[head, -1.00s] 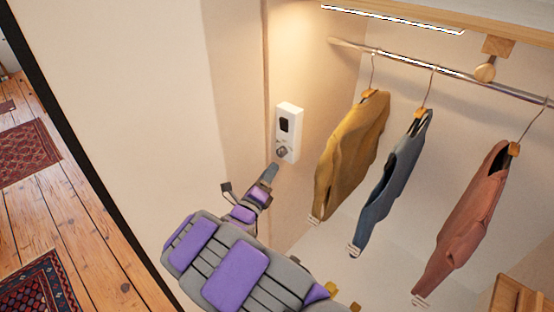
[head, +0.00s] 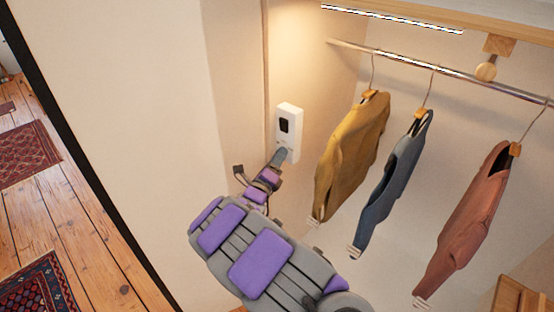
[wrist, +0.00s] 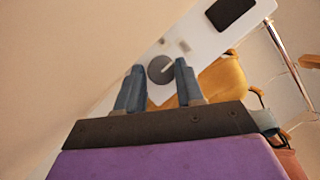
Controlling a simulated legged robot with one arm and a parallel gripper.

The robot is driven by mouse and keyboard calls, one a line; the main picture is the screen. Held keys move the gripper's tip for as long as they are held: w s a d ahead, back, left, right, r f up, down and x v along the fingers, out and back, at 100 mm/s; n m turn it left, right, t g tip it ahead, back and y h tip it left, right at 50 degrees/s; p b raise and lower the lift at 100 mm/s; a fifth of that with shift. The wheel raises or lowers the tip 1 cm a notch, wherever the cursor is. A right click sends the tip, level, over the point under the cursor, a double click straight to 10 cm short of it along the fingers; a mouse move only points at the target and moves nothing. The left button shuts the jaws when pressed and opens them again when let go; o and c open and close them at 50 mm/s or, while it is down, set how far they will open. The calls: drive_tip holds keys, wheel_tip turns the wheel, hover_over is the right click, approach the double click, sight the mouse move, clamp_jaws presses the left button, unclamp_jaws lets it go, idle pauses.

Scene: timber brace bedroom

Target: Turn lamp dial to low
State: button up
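The white lamp control panel (head: 289,124) is fixed to the wall in the closet and has a dark window in its upper part. Its round grey dial (wrist: 160,69) has a pale line across it and shows in the wrist view. In the head view my gripper hides the dial. My gripper (wrist: 159,74) is open, with one blue-grey finger on each side of the dial. I cannot tell whether either finger touches it. My gripper (head: 281,154) also shows at the panel's lower end in the head view.
A yellow garment (head: 351,155), a blue one (head: 392,183) and a red one (head: 467,222) hang from a metal rail (head: 450,75) right of the panel. A lit strip (head: 392,18) runs above. Bare wall (head: 150,110) lies to the left.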

drive_tip(key=c, duration=0.6)
drive_tip(key=shift+o, duration=0.2)
drive_tip(key=shift+n, duration=0.3)
drive_tip(key=n+g+p, duration=0.1)
drive_tip(key=n+p, duration=0.1)
drive_tip(key=n, duration=0.1)
drive_tip(key=n+g+y+p, duration=0.1)
drive_tip(key=n+p, duration=0.2)
drive_tip(key=n, duration=0.1)
drive_tip(key=n+g+y+p, duration=0.1)
drive_tip(key=n+p, duration=0.1)
drive_tip(key=n, duration=0.2)
drive_tip(key=shift+s+r+p, duration=0.15)
drive_tip(key=shift+r+p, duration=0.15)
drive_tip(key=shift+p, duration=0.1)
drive_tip(key=shift+d+f+g, duration=0.1)
drive_tip(key=shift+g, duration=0.2)
